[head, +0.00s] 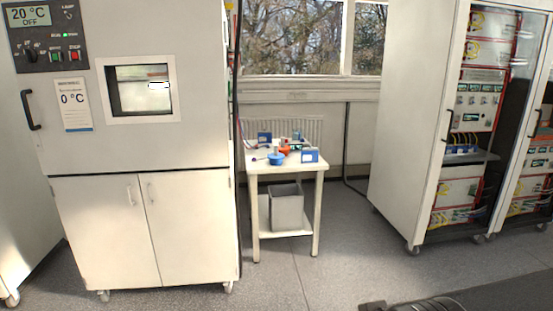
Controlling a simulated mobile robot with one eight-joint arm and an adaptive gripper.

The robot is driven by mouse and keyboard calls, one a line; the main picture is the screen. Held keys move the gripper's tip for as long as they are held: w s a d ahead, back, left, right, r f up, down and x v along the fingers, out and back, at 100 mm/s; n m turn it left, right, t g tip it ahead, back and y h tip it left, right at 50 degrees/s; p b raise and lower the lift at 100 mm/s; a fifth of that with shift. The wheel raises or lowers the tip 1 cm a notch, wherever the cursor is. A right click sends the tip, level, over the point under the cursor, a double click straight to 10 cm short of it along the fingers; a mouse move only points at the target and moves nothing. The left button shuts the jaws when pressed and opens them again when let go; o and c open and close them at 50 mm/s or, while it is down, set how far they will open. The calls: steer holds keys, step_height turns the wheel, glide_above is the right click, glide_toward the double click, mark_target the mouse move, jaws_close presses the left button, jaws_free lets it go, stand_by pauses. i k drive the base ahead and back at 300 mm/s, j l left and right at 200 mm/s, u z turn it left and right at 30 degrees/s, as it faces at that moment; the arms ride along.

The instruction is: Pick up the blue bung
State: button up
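A round blue object (276,158), likely the blue bung, sits near the front left of the top of a small white table (257,167). It is small in this view, so its exact shape is hard to tell. An orange object (285,150) sits close behind it to the right. My gripper is not recognisable in this view.
Blue-and-white boxes stand at the table's back left (264,138) and front right (310,156). A grey bin (287,208) is on the lower shelf. A large white test chamber (150,205) stands left, a rack cabinet (415,130) right. Floor (345,255) before the table is clear.

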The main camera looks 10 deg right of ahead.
mark_target(275, 158)
steer(key=z, duration=0.35)
steer(key=i+z, duration=0.4)
steer(key=i, duration=1.75)
steer(key=i+l, duration=0.1)
steer(key=i, duration=0.85)
steer(key=i+u, duration=0.1)
steer(key=i, duration=0.85)
steer(key=i+l, duration=0.15)
steer(key=i, duration=0.8)
steer(key=i+l, duration=0.1)
steer(key=i, duration=0.85)
steer(key=u, duration=0.45)
steer(key=i+u, duration=0.15)
steer(key=u, duration=0.35)
steer(key=l+u, duration=0.1)
steer(key=u, duration=0.35)
steer(key=i+l+u, duration=0.1)
steer(key=u, duration=0.4)
steer(key=l+u, duration=0.1)
steer(key=u, duration=0.35)
steer(key=k+j+u, duration=0.5)
steer(key=k+j+z, duration=0.1)
steer(key=j+z, duration=0.25)
